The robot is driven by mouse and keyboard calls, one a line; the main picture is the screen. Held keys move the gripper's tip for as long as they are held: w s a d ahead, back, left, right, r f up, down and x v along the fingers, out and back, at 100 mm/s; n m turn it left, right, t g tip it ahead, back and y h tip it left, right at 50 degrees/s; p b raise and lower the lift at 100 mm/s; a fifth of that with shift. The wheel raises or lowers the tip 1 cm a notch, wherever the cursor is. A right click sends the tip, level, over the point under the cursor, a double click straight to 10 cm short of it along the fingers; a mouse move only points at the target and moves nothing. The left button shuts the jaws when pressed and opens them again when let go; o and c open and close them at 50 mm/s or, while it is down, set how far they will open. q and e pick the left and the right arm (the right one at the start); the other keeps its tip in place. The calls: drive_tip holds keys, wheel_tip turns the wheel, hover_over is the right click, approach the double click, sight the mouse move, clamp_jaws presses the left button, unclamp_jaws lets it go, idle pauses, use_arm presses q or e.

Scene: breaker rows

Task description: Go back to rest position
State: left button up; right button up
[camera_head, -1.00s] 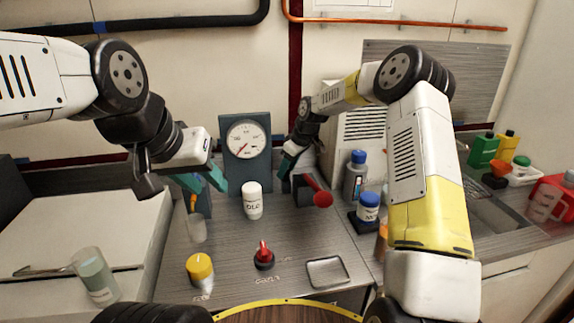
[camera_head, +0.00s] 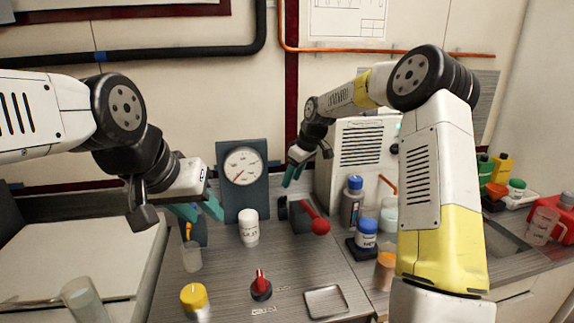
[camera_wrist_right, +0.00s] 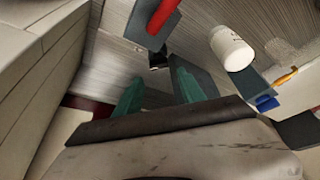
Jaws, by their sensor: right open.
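My left gripper (camera_head: 199,210), with teal fingers, hangs at the left side of the counter, left of the gauge. Its fingers look apart, with nothing seen between them. My right gripper (camera_head: 292,170) is in the air above and behind the red-handled lever (camera_head: 312,217), to the right of the gauge. In the right wrist view its two teal fingers (camera_wrist_right: 158,90) are apart and empty. The red lever (camera_wrist_right: 161,14) shows there beyond the fingertips, not touching them.
A dial gauge (camera_head: 242,166) stands at the back. A white bottle (camera_head: 249,229), a red knob (camera_head: 260,285), a yellow-capped jar (camera_head: 194,299) and a metal tray (camera_head: 325,301) are on the counter. Blue-capped bottles (camera_head: 352,203) stand near my right arm.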

drive_tip(key=s+d+r+m+t+h, duration=0.1)
drive_tip(key=s+d+r+m, duration=0.15)
drive_tip(key=s+r, duration=0.55)
drive_tip(key=s+d+r+m+t+h, duration=0.15)
drive_tip(key=s+d+r, duration=0.35)
drive_tip(key=s, duration=0.6)
drive_tip(key=s+d+m, duration=0.1)
drive_tip(key=s+m, duration=0.2)
drive_tip(key=s, duration=0.6)
drive_tip(key=s+d+m+t+y, duration=0.1)
drive_tip(key=s+d+m, duration=0.1)
drive_tip(key=s, duration=0.8)
drive_tip(key=shift+d+m, duration=0.25)
drive_tip(key=shift+m, duration=0.45)
